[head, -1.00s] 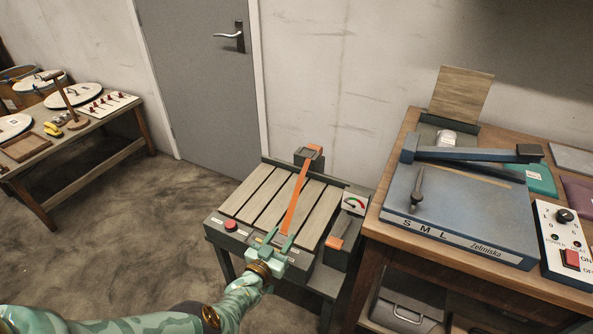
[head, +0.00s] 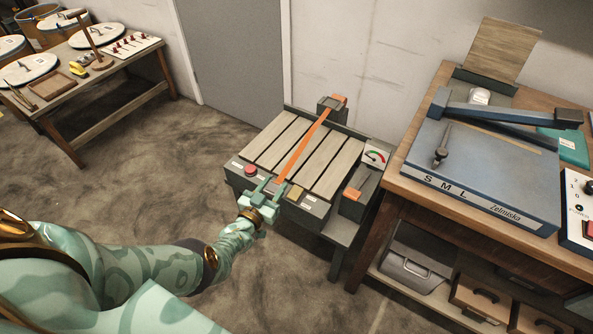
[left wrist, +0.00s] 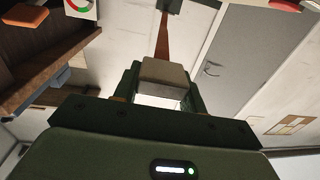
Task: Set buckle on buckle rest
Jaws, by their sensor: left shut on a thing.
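My left gripper (head: 268,187) is at the front edge of the slatted bench (head: 330,150), just right of the red button (head: 251,170). In the left wrist view its fingers are shut on a small pale block (left wrist: 163,75), which looks like the buckle. An orange strap (head: 304,145) runs from the gripper across the slats to a dark orange-topped box (head: 331,104) at the back; it also shows in the left wrist view (left wrist: 163,38). A tan block (head: 297,193) is on the bench's front, right of the gripper; I cannot tell whether it is the buckle rest. My right gripper is not in view.
A gauge (head: 374,157) and an orange-topped box (head: 357,186) stand at the bench's right side. Another table (head: 130,70) stands at the far left, with open floor between.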

